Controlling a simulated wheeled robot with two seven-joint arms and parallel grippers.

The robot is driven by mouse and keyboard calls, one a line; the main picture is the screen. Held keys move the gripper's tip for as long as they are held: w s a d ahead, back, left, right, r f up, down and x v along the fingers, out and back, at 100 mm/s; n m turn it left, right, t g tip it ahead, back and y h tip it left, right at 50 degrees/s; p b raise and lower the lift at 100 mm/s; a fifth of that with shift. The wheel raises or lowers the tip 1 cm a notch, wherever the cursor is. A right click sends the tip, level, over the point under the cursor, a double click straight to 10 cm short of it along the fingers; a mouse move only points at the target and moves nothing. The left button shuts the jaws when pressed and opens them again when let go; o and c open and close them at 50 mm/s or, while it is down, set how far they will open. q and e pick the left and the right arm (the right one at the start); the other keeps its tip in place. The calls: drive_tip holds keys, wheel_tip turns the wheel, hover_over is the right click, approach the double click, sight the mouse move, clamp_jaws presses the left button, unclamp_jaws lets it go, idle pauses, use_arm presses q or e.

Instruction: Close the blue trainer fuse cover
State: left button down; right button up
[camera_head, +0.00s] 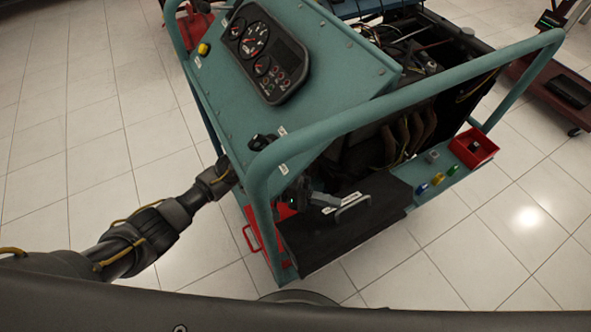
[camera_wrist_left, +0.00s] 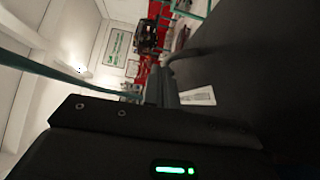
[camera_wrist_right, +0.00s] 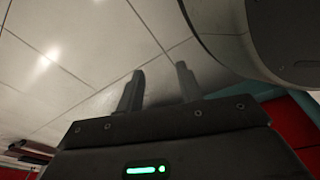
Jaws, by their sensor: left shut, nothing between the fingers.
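The blue trainer (camera_head: 325,62) shows as a teal-blue frame with a gauge panel, seen from above in the head view. My left gripper (camera_head: 313,190) reaches past the frame's post to just left of the handle. In the left wrist view its fingers (camera_wrist_left: 161,86) are shut and empty, close to the dark cover (camera_wrist_left: 245,70) and a white label. My right gripper (camera_wrist_right: 158,88) is open and empty above floor tiles.
The trainer's tubular rail (camera_head: 400,103) arches over the cover area. A small red tray (camera_head: 473,147) and coloured parts sit on the ledge at right. A red cart (camera_head: 548,95) stands at far right. Tiled floor is clear in front and at left.

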drive_tip(key=shift+s+d+f, duration=0.4)
drive_tip(key=shift+s+f, duration=0.25)
drive_tip(key=shift+s, duration=0.2)
